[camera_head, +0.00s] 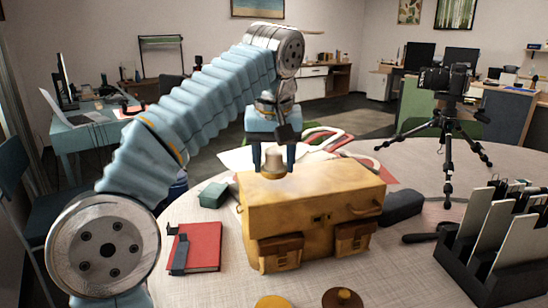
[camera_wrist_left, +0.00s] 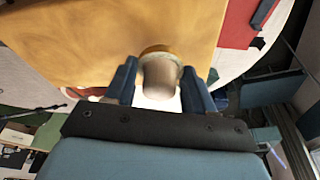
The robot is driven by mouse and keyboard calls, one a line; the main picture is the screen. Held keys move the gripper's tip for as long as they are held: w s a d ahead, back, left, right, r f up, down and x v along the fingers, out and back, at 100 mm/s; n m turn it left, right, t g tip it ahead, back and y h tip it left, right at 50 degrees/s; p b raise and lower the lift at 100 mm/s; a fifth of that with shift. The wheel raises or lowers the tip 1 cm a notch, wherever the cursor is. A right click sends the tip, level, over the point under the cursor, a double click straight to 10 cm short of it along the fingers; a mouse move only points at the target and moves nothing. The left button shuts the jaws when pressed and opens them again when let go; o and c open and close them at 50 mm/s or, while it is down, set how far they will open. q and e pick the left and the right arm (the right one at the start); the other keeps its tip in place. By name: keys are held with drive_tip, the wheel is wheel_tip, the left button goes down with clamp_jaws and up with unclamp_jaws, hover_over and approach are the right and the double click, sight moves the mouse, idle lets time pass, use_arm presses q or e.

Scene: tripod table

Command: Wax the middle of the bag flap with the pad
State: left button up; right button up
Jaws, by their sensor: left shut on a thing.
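The tan leather bag (camera_head: 318,208) stands on the round table, with two front pockets, a clasp and a handle on its right side. Its broad top also shows in the left wrist view (camera_wrist_left: 90,30). My left gripper (camera_head: 273,162) points down over the back left part of the bag top. It is shut on the pad (camera_head: 273,168), which has a pale knob-like handle and a yellowish base. In the left wrist view the pad (camera_wrist_left: 160,75) sits between the fingers (camera_wrist_left: 160,88). I cannot tell whether its base touches the leather. My right gripper is not in view.
A red book (camera_head: 200,245) and a green box (camera_head: 213,195) lie left of the bag. A black case (camera_head: 402,207) and a black rack of upright plates (camera_head: 480,250) are on the right. A camera on a tripod (camera_head: 448,130) stands behind. A brown knobbed disc (camera_head: 342,299) lies in front.

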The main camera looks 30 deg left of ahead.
use_arm(q)
drive_tip(key=shift+f+b, duration=0.75)
drive_tip(key=shift+f, duration=0.2)
idle(0.5)
drive_tip(key=shift+d, duration=0.1)
